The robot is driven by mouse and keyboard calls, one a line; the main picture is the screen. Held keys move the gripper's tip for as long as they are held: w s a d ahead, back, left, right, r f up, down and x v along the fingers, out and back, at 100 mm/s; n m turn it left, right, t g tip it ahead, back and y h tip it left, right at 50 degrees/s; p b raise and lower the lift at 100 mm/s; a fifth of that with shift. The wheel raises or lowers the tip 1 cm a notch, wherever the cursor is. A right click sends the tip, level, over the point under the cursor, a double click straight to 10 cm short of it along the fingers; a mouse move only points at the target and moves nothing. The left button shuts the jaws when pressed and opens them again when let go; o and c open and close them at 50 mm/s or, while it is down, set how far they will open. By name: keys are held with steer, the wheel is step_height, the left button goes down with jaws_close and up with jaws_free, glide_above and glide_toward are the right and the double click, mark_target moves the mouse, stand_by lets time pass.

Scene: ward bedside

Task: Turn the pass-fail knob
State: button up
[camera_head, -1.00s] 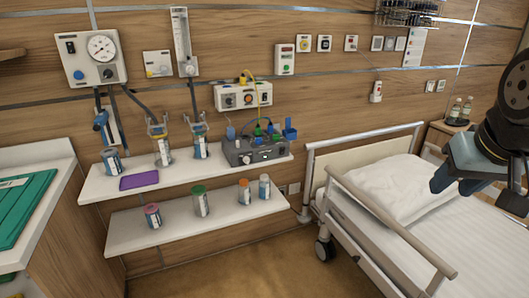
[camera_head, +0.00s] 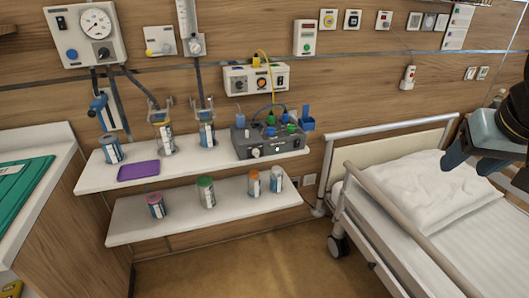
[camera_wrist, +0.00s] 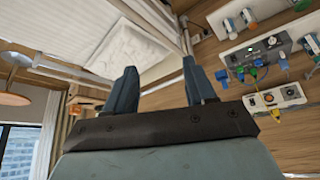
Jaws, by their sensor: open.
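A white wall unit (camera_head: 238,79) with a black knob, an orange knob and a dark switch is fixed above the upper shelf. Below it, a grey device (camera_head: 285,146) with a pale knob (camera_head: 255,152) on its front stands on that shelf. Labels are too small to read, so I cannot tell which knob is the pass-fail one. The wall unit (camera_wrist: 258,104) and grey device (camera_wrist: 239,57) also show at the right of the wrist view. My gripper (camera_head: 484,166) is at the right edge, over the bed side, far from both. Its fingers (camera_wrist: 158,85) are apart and empty.
The upper shelf (camera_head: 100,180) also holds several jars and a purple pad (camera_head: 138,171). The lower shelf (camera_head: 180,222) holds several containers. A bed (camera_head: 440,240) with raised rails stands at right. A counter (camera_head: 50,140) is at left. Floor between is clear.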

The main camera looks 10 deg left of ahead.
steer(key=w+a+f+n+t+y, duration=0.2)
steer(key=w+a+f, duration=0.3)
steer(key=w+a, duration=0.6)
steer(key=w+a+f+n+t+y, duration=0.25)
steer(key=w+a+f, duration=0.4)
steer(key=w, duration=0.85)
steer(key=n+t+y, duration=0.2)
steer(key=t+y, duration=0.3)
glide_toward(258, 154)
steer(key=x, duration=0.9)
steer(key=shift+a, duration=0.15)
steer(key=c, duration=1)
